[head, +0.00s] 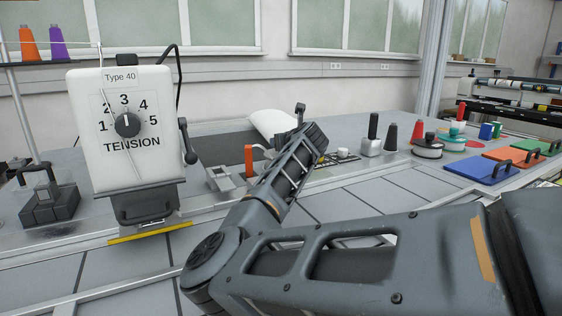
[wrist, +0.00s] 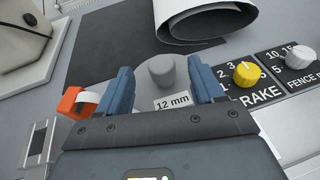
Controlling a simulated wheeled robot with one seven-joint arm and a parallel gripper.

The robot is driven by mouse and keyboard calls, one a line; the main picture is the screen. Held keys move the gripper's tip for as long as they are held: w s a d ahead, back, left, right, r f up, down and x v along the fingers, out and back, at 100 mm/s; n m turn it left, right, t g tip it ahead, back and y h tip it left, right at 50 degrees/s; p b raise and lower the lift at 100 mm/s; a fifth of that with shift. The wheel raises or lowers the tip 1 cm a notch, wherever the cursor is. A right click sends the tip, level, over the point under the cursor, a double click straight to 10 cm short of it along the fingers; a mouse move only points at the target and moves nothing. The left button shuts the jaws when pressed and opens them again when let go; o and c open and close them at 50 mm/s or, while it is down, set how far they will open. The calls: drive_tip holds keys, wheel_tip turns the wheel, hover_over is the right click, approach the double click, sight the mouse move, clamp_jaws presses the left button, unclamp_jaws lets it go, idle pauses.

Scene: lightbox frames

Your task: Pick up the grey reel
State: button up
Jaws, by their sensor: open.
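My gripper (wrist: 159,64) is open, with one blue finger at each side of the wrist view. Between the fingers shows a grey round piece with a raised, knob-like middle (wrist: 162,72), which looks like the grey reel. A "12 mm" label (wrist: 173,102) lies in front of it. No contact between the fingers and the grey piece can be made out. In the head view my arm reaches over the bench and hides this spot.
A yellow knob (wrist: 246,74) on a dial plate is to the right. A rolled sheet (wrist: 205,22) lies behind. The tension box (head: 125,125) stands left on the bench.

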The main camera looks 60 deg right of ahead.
drive_tip(key=shift+x, duration=2.3)
drive_tip(key=shift+s+f, duration=0.1)
drive_tip(key=shift+f, duration=0.05)
clamp_jaws()
